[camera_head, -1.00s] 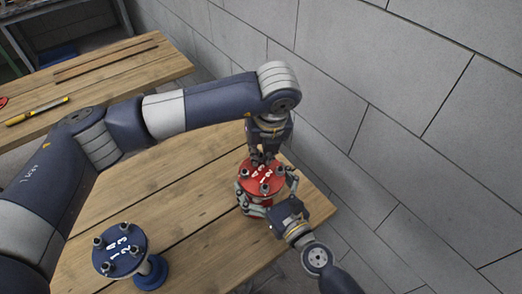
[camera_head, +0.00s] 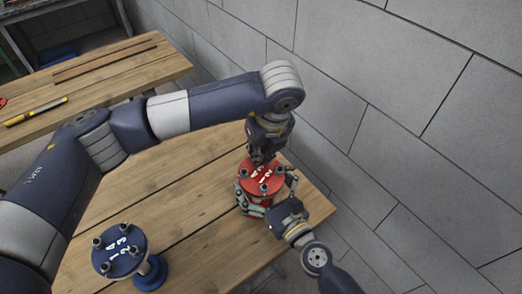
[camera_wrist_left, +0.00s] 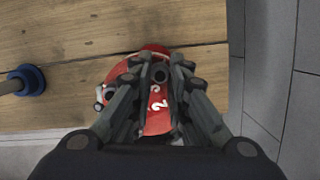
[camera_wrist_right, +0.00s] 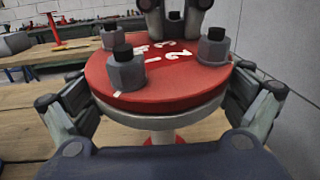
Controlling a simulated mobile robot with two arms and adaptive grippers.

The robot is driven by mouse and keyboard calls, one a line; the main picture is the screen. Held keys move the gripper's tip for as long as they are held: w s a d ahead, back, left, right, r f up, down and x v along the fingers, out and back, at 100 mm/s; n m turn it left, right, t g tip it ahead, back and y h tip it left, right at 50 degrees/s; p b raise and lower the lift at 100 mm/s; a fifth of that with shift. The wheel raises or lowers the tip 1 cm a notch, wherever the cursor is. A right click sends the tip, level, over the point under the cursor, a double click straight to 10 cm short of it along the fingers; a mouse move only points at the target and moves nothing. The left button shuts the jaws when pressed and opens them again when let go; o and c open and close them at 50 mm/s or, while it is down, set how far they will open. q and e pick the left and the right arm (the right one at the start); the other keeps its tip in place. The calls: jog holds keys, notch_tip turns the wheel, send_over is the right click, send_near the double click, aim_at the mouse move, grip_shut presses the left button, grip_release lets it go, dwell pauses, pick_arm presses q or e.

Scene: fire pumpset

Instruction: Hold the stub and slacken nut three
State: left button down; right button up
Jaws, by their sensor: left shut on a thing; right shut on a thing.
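The red stub (camera_head: 262,178) stands on the bench near its right edge, with a numbered round flange on top carrying several nuts. My left gripper (camera_head: 262,154) comes down from above and is shut on the nut at the far side of the flange. In the left wrist view this nut (camera_wrist_left: 160,73) shows between the fingertips, beside the painted 3, so it looks like nut three. The fingers partly hide it.
A blue flanged stub (camera_head: 120,250) with several nuts stands on the bench (camera_head: 190,205) at front left. A grey block wall (camera_head: 400,130) rises close on the right. A second bench (camera_head: 100,85) behind holds a yellow-handled tool (camera_head: 36,112).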

pick_arm(q)
jog(key=c, duration=1.5)
grip_release()
jog(key=shift+c, duration=0.2)
jog(key=v, duration=1.2)
jog(key=shift+w+a, duration=0.1)
pick_arm(e)
jog(key=o, duration=1.4)
jog(key=shift+o, duration=0.2)
